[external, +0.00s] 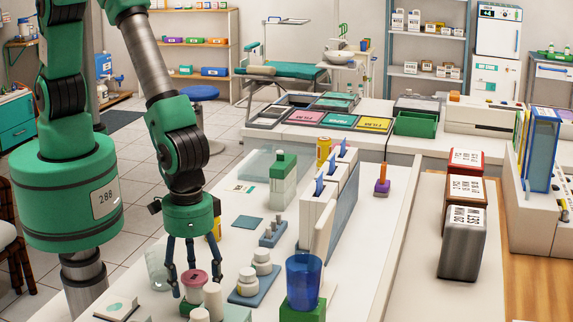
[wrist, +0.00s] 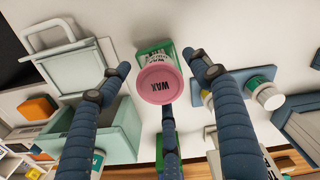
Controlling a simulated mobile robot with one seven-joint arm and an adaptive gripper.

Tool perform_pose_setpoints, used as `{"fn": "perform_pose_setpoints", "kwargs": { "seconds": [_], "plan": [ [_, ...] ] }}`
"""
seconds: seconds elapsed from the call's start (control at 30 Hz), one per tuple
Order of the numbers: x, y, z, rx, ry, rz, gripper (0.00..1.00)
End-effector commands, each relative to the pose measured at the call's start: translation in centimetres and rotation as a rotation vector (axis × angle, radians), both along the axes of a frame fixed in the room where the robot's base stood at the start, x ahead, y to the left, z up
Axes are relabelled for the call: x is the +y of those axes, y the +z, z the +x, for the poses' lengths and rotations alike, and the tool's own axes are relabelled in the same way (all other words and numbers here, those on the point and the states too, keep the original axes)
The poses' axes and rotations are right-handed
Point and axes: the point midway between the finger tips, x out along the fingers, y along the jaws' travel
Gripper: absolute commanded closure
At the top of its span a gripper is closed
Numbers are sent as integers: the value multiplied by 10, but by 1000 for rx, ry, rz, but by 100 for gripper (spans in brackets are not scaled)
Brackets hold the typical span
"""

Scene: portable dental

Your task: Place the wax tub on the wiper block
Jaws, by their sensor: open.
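My gripper (external: 194,268) points down above and around the tub. In the wrist view its three dark blue fingers are spread, with gaps between the side fingers and the lid. The tub's lower part is partly hidden. I cannot tell for sure which thing is the wiper block; a green block (external: 303,311) stands under a blue cup (external: 303,277).
White-lidded jars on a blue holder (external: 243,296) stand close right of my gripper. A tall white divider rack (external: 325,205) and a green-topped bottle (external: 283,181) stand behind. A clear beaker (external: 157,266) is to the left. The counter strip right of the rack is mostly clear.

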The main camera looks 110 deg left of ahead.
Motion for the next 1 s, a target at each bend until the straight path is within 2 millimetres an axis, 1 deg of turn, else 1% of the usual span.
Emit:
{"fn": "perform_pose_setpoints", "kwargs": {
  "seconds": [0.17,0.27,0.8,1.0],
  "plan": [
    [0,9,0,-1,0,-1,37],
    [0,19,0,-1,0,0,37],
    [0,103,1,-2,0,-1,37],
    [0,119,0,0,0,0,37]
  ]
}}
